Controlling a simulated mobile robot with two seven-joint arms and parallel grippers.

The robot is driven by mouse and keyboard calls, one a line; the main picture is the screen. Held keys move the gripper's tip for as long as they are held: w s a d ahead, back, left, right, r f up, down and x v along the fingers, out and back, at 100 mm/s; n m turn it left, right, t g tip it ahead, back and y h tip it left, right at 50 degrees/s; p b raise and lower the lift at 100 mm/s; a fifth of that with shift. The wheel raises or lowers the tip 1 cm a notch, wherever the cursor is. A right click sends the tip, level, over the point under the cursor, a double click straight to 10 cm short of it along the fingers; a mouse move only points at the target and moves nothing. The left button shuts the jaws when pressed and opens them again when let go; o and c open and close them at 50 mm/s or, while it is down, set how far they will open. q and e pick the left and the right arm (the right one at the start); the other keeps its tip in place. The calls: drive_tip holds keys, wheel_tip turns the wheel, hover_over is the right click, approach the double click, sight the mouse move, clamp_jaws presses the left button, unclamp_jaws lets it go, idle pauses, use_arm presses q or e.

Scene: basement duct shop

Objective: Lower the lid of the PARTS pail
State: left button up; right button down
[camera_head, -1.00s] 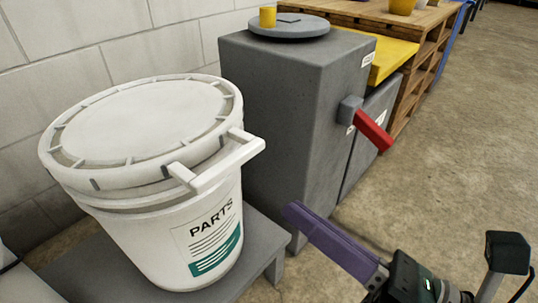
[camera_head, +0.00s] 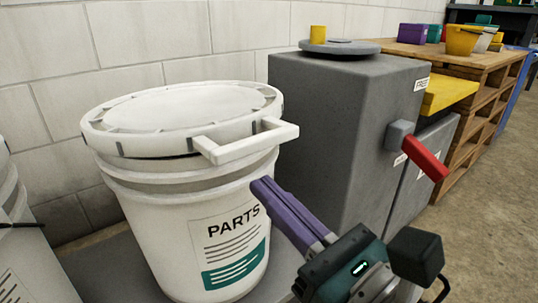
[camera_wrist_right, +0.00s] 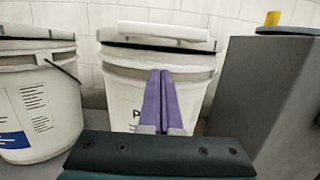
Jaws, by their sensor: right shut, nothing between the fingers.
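The white PARTS pail (camera_head: 160,225) stands upright with its label facing me. Its white lid (camera_head: 190,108) lies over the top, almost level, with a dark gap between lid and pail showing at the front. The lid's bar handle (camera_head: 248,143) sticks out toward the right. My right gripper (camera_head: 262,188) has its purple fingers shut and empty, in front of the pail and below the handle. In the right wrist view the fingertips (camera_wrist_right: 160,73) overlap the pail's front (camera_wrist_right: 120,95), below the lid (camera_wrist_right: 165,35); whether they touch it I cannot tell. My left gripper is not in view.
A second white pail (camera_wrist_right: 35,100) stands to the left. A grey cabinet (camera_head: 335,120) with a red lever (camera_head: 425,158) stands close on the right. Beyond it is a wooden bench (camera_head: 470,60) with coloured bins. Open floor (camera_head: 480,230) lies at the right.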

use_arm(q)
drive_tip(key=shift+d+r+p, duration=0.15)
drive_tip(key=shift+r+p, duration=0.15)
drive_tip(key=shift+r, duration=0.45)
use_arm(e)
wheel_tip(320, 180, up, 3)
drive_tip(key=shift+r, duration=0.1)
use_arm(q)
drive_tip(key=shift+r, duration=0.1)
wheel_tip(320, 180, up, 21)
drive_tip(key=p, duration=2.1)
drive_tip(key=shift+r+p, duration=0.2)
drive_tip(key=shift+p, duration=0.15)
use_arm(e)
drive_tip(key=w+a+r+g, duration=0.1)
drive_tip(key=r, duration=0.8)
drive_tip(key=w+a+r+g+h, duration=0.1)
drive_tip(key=w+r, duration=0.1)
drive_tip(key=r, duration=0.7)
drive_tip(key=shift+w+a+r+h, duration=0.15)
drive_tip(key=shift+w+a+h, duration=0.15)
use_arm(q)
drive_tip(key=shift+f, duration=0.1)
